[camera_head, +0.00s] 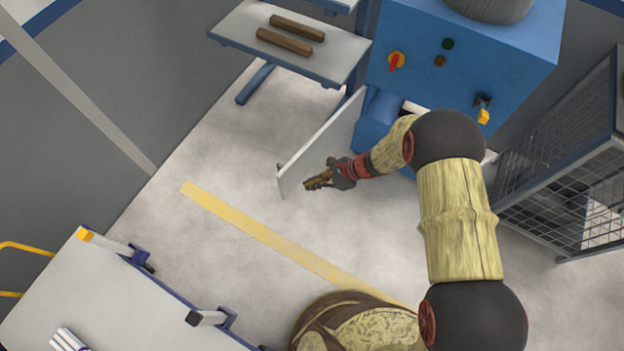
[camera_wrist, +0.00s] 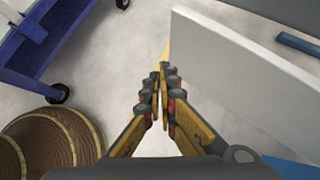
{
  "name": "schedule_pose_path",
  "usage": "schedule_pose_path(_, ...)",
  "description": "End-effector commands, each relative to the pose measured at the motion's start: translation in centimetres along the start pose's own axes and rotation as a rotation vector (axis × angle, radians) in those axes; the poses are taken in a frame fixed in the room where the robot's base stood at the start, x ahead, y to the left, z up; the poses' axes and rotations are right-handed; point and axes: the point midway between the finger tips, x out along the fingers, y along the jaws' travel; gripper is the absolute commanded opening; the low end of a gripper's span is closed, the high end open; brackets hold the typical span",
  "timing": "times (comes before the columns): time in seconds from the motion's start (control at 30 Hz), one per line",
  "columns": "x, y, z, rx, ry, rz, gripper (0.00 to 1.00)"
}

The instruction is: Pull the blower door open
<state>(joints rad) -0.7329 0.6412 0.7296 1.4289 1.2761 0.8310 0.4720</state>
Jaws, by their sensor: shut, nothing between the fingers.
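The blower is a blue cabinet (camera_head: 460,65) at the top of the head view. Its door, a thin white panel (camera_head: 320,143), stands swung out from the cabinet's lower left. My gripper (camera_head: 308,184) is beside the door's inner face, near its free edge. In the wrist view my gripper (camera_wrist: 162,70) has its fingertips together with nothing between them, and the door (camera_wrist: 235,75) fills the right side. Whether the fingers touch the door I cannot tell. My forearm hides part of the cabinet opening.
A small table (camera_head: 235,28) with two brown bars stands left of the cabinet. A wire mesh cage (camera_head: 565,160) stands at the right. A white-topped cart (camera_head: 100,300) is at the lower left. Floor with a yellow line (camera_head: 260,232) is clear between them.

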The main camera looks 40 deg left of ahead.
Motion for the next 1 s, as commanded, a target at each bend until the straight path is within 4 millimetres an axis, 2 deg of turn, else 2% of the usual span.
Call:
schedule_pose_path(0.17, -2.4, -0.2, 0.0, 0.000, 0.000, -0.005, 0.00)
schedule_pose_path(0.4, -7.4, -0.2, 0.0, -0.001, 0.001, -0.004, 0.00)
schedule_pose_path(0.6, -10.4, -0.1, 0.0, -0.001, 0.001, -0.003, 0.00)
schedule_pose_path(0.8, -11.6, -0.1, 0.0, 0.000, 0.000, 0.000, 0.00)
schedule_pose_path(1.0, -11.7, 0.0, 0.0, -0.001, 0.000, 0.000, 0.00)
